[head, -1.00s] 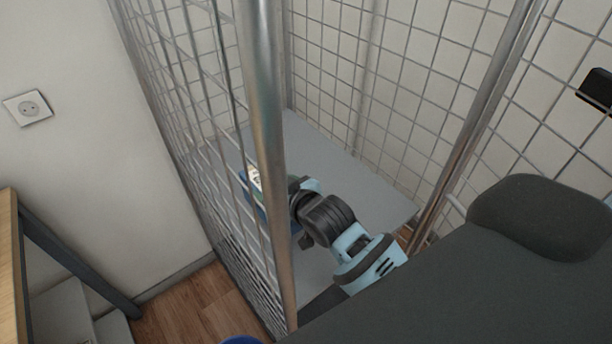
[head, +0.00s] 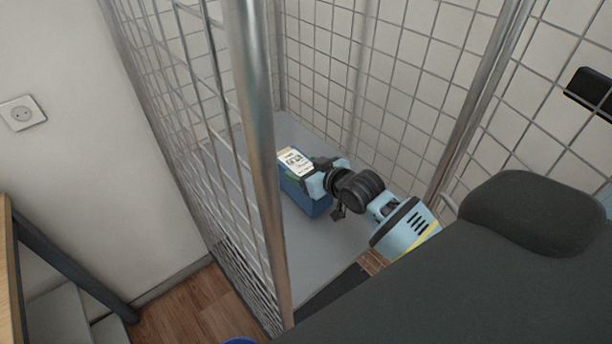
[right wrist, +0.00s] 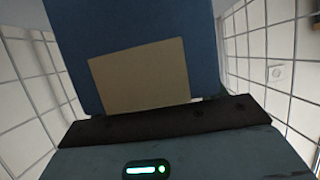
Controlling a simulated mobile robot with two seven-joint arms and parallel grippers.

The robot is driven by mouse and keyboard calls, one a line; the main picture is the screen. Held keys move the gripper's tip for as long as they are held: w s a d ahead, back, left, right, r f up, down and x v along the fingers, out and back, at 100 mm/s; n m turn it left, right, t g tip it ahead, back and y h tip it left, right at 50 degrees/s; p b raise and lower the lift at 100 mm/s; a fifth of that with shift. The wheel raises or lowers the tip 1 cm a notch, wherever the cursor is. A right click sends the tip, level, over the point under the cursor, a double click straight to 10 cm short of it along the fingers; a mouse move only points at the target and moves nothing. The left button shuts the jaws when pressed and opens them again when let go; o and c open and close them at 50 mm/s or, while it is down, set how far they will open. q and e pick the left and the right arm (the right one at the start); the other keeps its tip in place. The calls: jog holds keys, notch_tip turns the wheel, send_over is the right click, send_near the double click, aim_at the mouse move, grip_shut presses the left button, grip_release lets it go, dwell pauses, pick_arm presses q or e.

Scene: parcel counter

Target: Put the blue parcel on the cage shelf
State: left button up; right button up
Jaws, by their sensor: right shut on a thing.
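The blue parcel (head: 309,196) with a white label on top is inside the wire cage, over the grey cage shelf (head: 318,253). My right gripper (head: 312,178) is shut on the parcel at its near right side. In the right wrist view the parcel's blue face (right wrist: 205,50) with a tan patch fills the space in front of the gripper (right wrist: 170,120). I cannot tell whether the parcel's underside touches the shelf. My left gripper is not in view.
A steel cage post (head: 262,150) stands just left of the parcel. Wire mesh (head: 420,70) closes the back and right. A wood-topped table (head: 8,270) is at the left edge. Bare shelf shows in front of the parcel.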

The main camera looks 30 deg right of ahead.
jog(key=shift+f, duration=1.1)
jog(key=shift+f, duration=0.1)
jog(key=o, duration=1.8)
jog(key=shift+f, duration=0.15)
jog(key=shift+r, duration=0.2)
jog(key=v, duration=1.2)
jog(key=shift+p, duration=0.35)
